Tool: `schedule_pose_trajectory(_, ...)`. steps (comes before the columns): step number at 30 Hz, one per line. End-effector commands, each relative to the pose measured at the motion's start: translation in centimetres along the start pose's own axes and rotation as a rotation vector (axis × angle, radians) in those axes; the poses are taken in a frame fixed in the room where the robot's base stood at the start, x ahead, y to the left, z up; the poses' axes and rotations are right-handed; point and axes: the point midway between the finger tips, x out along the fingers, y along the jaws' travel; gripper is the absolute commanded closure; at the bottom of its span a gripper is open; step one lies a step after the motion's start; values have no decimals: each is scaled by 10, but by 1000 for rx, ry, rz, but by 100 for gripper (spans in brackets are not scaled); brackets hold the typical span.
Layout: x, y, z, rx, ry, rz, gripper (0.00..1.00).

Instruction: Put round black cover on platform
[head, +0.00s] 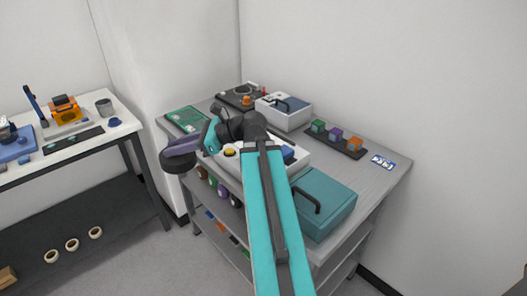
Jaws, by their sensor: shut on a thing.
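My gripper (194,144) is at the end of my teal arm, out past the left front edge of the grey table. It is shut on the round black cover (177,163), which hangs in the air at the left of the gripper, clear of the table. The fingertips' exact hold on it is too small to see. A dark flat device with a round ring on top (246,88) stands at the table's back; I cannot tell whether it is the platform. My arm hides part of a white device (228,165) with a yellow button.
A teal box with a black handle (325,200) stands at the table's front right. Another table (85,147) with tools stands at left.

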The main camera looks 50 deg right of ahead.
Motion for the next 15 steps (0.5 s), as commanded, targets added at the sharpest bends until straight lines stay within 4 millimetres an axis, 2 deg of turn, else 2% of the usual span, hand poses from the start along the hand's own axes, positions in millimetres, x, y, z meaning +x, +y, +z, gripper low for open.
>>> schedule_pose_trajectory(1, -12, -6, -8, 5, -2, -20, 99)
schedule_pose_trajectory(6, -52, -19, -20, 23, -3, -73, 99)
schedule_pose_trajectory(15, -124, -32, -42, 54, -3, -165, 99)
